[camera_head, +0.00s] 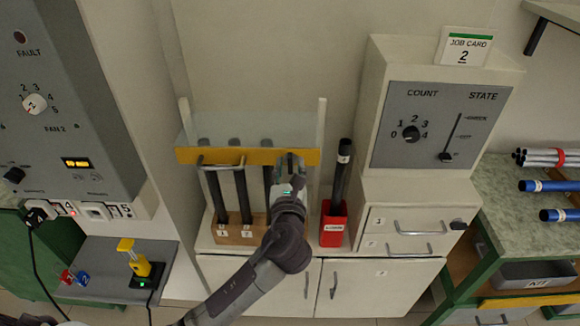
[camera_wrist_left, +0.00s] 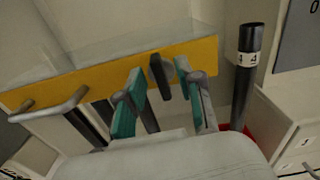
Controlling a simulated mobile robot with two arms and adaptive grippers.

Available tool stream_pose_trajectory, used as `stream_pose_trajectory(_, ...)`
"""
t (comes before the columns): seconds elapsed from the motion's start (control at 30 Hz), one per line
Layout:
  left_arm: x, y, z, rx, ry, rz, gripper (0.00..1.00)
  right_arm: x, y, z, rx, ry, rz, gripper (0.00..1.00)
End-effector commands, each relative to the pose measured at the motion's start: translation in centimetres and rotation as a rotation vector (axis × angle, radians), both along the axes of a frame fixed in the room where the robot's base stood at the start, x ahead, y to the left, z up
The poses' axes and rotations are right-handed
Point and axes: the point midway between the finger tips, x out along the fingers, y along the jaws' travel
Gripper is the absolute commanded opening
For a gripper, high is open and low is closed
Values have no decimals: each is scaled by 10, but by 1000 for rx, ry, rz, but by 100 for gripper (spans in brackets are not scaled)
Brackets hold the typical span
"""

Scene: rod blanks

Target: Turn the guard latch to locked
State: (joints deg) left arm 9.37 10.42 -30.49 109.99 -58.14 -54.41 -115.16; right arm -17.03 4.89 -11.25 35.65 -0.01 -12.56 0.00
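The guard is a clear panel with a yellow bar (camera_head: 235,156) along its lower edge and a grey handle (camera_head: 220,166) at its left. The dark guard latch (camera_wrist_left: 160,76) shows in the left wrist view at the bar's right part, hanging almost upright with a slight tilt. My left gripper (camera_head: 290,165) is at the right end of the bar. In the left wrist view its two teal-padded fingers (camera_wrist_left: 163,92) are apart, with the latch seen between them; I cannot tell whether they touch it. In the head view the gripper hides the latch. My right gripper is out of view.
Behind the guard, dark rods stand in a wooden block (camera_head: 238,232). A red holder (camera_head: 333,228) with a dark labelled rod (camera_head: 342,170) stands close at the right. The COUNT and STATE panel (camera_head: 436,125) is further right. A grey control cabinet (camera_head: 75,100) is at the left.

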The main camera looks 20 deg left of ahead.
Motion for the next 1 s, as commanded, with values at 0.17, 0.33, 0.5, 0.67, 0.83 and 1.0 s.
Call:
stream_pose_trajectory(0.17,0,0,0,0,0,0,18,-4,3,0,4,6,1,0)
stream_pose_trajectory(0.33,0,0,0,0,0,0,0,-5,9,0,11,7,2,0)
stream_pose_trajectory(0.5,-1,0,0,-1,0,0,0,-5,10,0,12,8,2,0)
stream_pose_trajectory(0.67,-1,0,0,-21,-5,0,0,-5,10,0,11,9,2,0)
stream_pose_trajectory(0.83,-1,0,0,-86,-24,0,0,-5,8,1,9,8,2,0)
stream_pose_trajectory(1.0,-1,1,0,-201,-58,3,0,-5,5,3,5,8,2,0)
